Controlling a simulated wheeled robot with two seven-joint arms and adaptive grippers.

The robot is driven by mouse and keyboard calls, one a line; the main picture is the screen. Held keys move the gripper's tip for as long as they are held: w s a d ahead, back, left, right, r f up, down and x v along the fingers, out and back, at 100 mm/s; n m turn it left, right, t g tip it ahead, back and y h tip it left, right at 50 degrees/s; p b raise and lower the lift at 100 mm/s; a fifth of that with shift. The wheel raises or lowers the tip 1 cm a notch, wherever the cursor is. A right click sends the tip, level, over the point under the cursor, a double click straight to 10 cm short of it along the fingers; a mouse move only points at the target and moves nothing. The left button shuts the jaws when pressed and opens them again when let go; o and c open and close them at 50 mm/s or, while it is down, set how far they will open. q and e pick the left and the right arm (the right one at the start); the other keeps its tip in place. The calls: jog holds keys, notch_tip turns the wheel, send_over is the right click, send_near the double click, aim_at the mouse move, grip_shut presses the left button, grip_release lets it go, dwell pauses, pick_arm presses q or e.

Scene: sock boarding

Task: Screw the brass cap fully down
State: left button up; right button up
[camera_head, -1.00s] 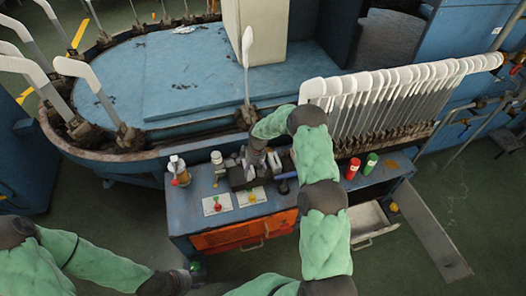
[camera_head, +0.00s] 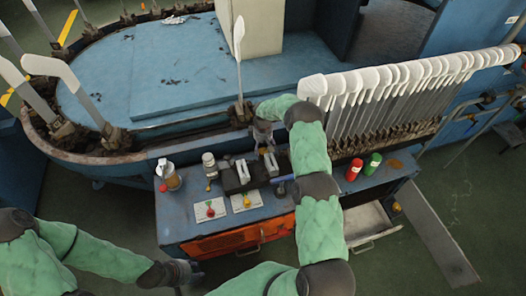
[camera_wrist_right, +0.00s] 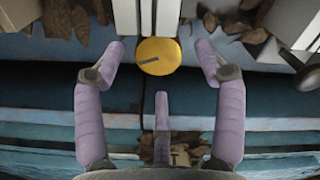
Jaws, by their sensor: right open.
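The brass cap (camera_wrist_right: 158,56) is a round yellow disc with a dark slot across its face, in the upper middle of the right wrist view. It sits at the end of a pale grey two-part block (camera_wrist_right: 158,15). My right gripper (camera_wrist_right: 159,50) is open, with one purple finger on each side of the cap and a gap on both sides. A third finger lies below the cap. In the head view my right gripper (camera_head: 264,132) is over the bench's back edge, behind the grey blocks. My left gripper (camera_head: 182,272) is low in front of the bench; its fingers are unclear.
White sock boards (camera_head: 345,84) stand behind, right.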

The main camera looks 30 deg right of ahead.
jog(key=shift+f, duration=1.05)
jog(key=c, duration=1.1)
jog(key=shift+c, duration=0.2)
jog(key=shift+b, duration=0.3)
jog(key=shift+w+r+m+b, duration=0.15)
jog(key=shift+m+b, duration=0.2)
jog(key=shift+m, duration=1.85)
